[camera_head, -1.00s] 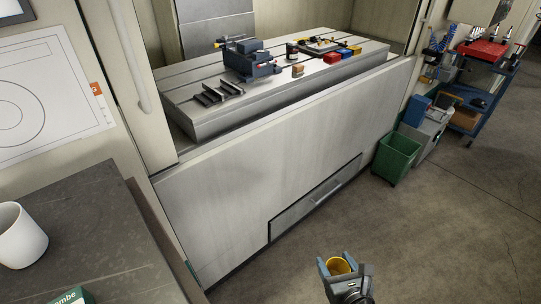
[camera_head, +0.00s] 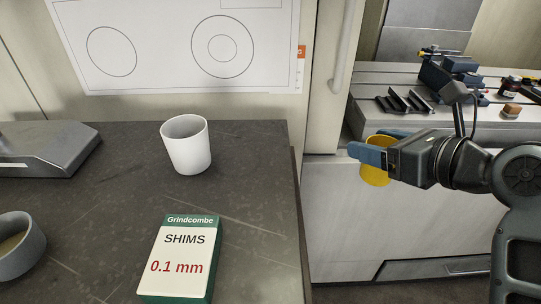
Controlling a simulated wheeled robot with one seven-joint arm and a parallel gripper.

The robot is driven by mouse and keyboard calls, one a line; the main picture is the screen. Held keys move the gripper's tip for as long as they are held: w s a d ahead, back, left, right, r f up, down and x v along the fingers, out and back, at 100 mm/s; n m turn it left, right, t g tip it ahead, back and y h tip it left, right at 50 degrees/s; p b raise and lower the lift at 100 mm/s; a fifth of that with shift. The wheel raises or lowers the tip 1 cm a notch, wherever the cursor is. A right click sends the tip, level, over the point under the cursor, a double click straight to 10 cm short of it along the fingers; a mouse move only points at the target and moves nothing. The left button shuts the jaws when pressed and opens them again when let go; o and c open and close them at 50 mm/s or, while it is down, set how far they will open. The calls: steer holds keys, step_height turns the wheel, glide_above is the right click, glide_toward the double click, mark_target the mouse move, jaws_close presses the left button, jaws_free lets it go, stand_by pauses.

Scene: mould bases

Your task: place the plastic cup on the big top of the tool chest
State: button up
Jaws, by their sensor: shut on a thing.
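My gripper (camera_head: 368,143) is at the right of the head view, in front of the pale machine. Its blue-grey fingers are shut on a yellow cup (camera_head: 376,175), held in the air, apart from the dark top. Parts of the cup are hidden by a finger. The dark grey top (camera_head: 255,235), which looks like the tool chest's big top, fills the lower left. My gripper is to the right of this top's right edge. I cannot see the chest's front.
On the dark top stand a white cup (camera_head: 187,147), a green and white shims box (camera_head: 180,258), a grey bowl (camera_head: 18,248) and a grey device (camera_head: 45,150). Bare room lies right of the white cup. A machine table (camera_head: 365,120) holds several tools.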

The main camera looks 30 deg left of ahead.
steer(key=s+a+r+n+g+y+b, duration=0.1)
steer(key=s+a+r+n+g+b, duration=0.1)
steer(key=s+a+r+n+g, duration=0.4)
steer(key=s+a+r+n+g+y+b, duration=0.1)
steer(key=s+a+r+g, duration=0.1)
steer(key=s+a+r, duration=0.7)
steer(key=shift+w+a+f+b, duration=0.25)
steer(key=shift+w+a+f, duration=0.55)
steer(key=shift+a+f, duration=0.55)
steer(key=shift+w+a+f+b, duration=0.2)
steer(key=shift+w+a+f, duration=0.7)
steer(key=shift+f, duration=0.85)
steer(key=shift+w+a+f+b, duration=0.25)
steer(key=shift+w+a+f, duration=0.4)
steer(key=shift+a+f, duration=0.75)
steer(key=shift+d+f, duration=0.15)
steer(key=shift+f, duration=0.05)
steer(key=o, duration=0.7)
steer(key=shift+o, duration=0.2)
